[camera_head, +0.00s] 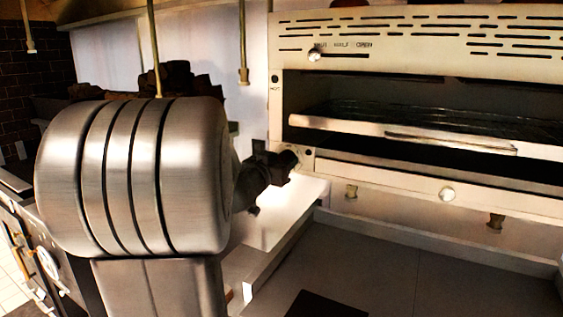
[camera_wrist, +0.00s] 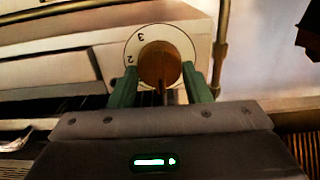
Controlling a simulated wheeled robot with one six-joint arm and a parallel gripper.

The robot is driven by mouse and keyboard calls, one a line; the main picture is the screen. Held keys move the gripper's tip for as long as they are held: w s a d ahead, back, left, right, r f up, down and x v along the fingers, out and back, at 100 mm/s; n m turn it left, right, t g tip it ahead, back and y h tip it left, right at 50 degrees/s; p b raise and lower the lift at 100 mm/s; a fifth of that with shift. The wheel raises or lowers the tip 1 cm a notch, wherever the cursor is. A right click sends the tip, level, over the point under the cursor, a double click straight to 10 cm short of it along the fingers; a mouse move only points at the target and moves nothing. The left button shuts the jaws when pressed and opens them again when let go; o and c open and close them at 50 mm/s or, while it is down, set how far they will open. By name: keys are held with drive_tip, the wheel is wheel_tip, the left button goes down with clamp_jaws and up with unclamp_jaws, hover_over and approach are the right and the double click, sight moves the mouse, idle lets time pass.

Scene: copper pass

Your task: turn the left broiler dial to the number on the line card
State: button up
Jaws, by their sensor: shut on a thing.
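The left broiler dial (camera_wrist: 160,66) is a round copper-brown knob on a pale round plate in the wrist view. The plate (camera_wrist: 187,40) carries the figures 3 and 2, which look turned from this angle; the rest of its marks are hidden. My gripper (camera_wrist: 162,90) has its two green fingers on either side of the knob, shut on it. In the head view my gripper (camera_head: 284,166) reaches the lower left corner of the broiler front and hides the dial there. No line card is readable in either view.
The broiler (camera_head: 420,35) has a slotted top panel with a small knob (camera_head: 315,54). A grill drawer with a handle (camera_head: 450,144) juts out in front. The counter (camera_head: 400,270) below is mostly clear.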

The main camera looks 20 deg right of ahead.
drive_tip(key=shift+s+f+m+b, duration=0.15)
drive_tip(key=shift+m+b, duration=1.45)
drive_tip(key=shift+m, duration=3.35)
drive_tip(key=shift+w+f+m+b, duration=0.15)
drive_tip(key=shift+m+b, duration=1.4)
drive_tip(key=shift+m, duration=3.35)
drive_tip(key=shift+s+f+m+b, duration=0.2)
drive_tip(key=shift+m+b, duration=1.4)
drive_tip(key=shift+m, duration=3.35)
drive_tip(key=shift+w, duration=0.1)
